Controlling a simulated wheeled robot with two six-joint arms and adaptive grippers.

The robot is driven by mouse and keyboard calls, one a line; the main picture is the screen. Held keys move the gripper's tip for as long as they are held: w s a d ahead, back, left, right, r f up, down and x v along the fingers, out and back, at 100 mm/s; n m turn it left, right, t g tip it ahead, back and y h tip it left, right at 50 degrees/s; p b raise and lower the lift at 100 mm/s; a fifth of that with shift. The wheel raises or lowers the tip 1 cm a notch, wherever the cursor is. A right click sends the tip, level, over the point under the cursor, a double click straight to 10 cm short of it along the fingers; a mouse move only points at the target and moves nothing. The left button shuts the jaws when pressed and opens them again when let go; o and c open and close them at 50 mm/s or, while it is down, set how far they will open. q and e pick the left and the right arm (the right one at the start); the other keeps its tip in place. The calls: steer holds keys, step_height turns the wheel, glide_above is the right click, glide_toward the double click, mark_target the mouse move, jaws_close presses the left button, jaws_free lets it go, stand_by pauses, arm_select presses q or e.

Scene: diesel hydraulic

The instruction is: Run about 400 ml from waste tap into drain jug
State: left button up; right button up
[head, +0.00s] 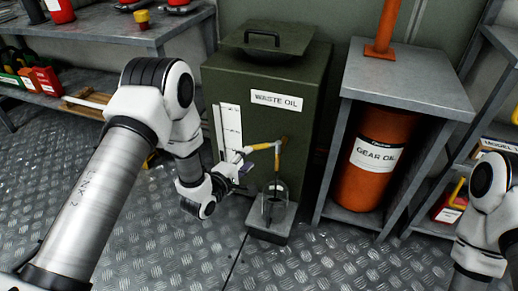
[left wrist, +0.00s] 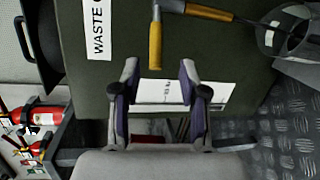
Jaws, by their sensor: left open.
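The green waste oil tank (head: 262,128) carries a brass tap (head: 281,150) low on its front. A yellow lever (head: 262,147) points left from the tap; it also shows in the left wrist view (left wrist: 155,47). The clear drain jug (head: 282,196) stands under the spout, with a dark spout end or tube reaching into it. Its fill level cannot be read. In the left wrist view the jug (left wrist: 268,38) is at the upper right. My left gripper (head: 248,160) is open beside the lever, its fingers (left wrist: 160,72) just short of the lever's end. My right gripper is out of view.
The jug stands on a low grey block (head: 270,234). A white sight gauge (head: 231,128) is on the tank left of the tap. A grey stand (head: 400,85) with an orange gear oil drum (head: 372,165) is at right. The chequered floor in front is clear.

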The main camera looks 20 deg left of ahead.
mark_target(258, 147)
arm_select(q)
steer(key=b+x, duration=0.2)
steer(key=x, duration=0.4)
steer(key=shift+w+d+b, duration=0.1)
steer(key=shift+w+b, duration=0.25)
steer(key=shift+b, duration=0.05)
steer(key=shift+w+d, duration=0.1)
steer(key=shift+w, duration=0.3)
steer(key=shift+r, duration=0.1)
steer(key=shift+c, duration=0.3)
jaws_close()
